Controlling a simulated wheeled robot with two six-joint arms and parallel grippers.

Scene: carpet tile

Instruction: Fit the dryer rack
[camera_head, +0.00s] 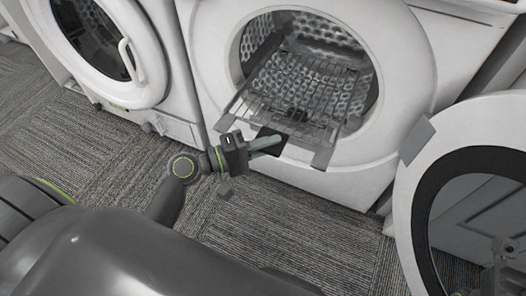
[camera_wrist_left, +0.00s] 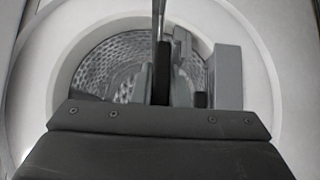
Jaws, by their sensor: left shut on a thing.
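The dryer rack (camera_head: 290,80) is a grey wire frame with flat end tabs. It lies partly in the dryer's round opening, with its front part sticking out over the lower rim. The dryer drum (camera_head: 318,27) is perforated metal, and it also shows in the left wrist view (camera_wrist_left: 105,70). My left gripper (camera_head: 270,143) is shut on the rack's front edge, near a dark plate. In the left wrist view, a grey plate (camera_wrist_left: 228,75) stands right of the fingers. The exact contact is hard to make out. At the lower right, a dark mechanical part may be my right gripper (camera_head: 504,262).
The dryer's open round door (camera_head: 415,190) stands at the right. A second front-loading machine (camera_head: 105,45) with its door closed stands at the left. Grey carpet (camera_head: 300,225) is clear in front of the dryer.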

